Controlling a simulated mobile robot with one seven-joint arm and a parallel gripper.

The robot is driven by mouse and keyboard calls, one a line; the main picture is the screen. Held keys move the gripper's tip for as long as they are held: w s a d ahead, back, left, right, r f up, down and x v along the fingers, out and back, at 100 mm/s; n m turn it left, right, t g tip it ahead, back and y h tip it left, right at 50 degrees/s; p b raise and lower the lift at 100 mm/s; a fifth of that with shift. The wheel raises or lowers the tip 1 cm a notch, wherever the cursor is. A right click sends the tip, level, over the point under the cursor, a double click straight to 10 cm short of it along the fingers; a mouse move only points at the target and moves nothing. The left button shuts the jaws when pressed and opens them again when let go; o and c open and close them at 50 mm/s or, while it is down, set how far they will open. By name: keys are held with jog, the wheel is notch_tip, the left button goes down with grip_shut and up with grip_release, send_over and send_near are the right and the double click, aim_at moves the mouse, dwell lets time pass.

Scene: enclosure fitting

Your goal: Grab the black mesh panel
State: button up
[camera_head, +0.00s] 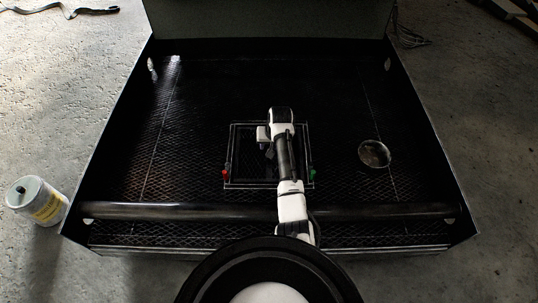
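A square frame (238,187) with a thin pale edge, which looks like the black mesh panel, lies in the middle of the dark enclosure. Its inside shows the same dark mesh pattern as the floor around it. A red piece sits at its left edge and a green piece at its right edge. My arm reaches over the panel from the front and hides part of its middle and right side. My gripper (269,152) appears to point down above the panel. Its fingertips are too dark and small to make out, and I cannot tell whether they touch the panel.
The enclosure (420,120) has a mesh floor and raised dark side walls. A thick dark bar (150,211) crosses its front, under my arm. A round metallic dish (374,154) lies right of the panel. A white canister (37,201) stands outside at left on concrete.

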jog(key=shift+x, duration=0.85)
jog(key=shift+c, duration=0.3)
grip_shut()
dwell(0.4)
jog(key=shift+w+d+r, duration=0.1)
jog(key=shift+w+r, duration=0.05)
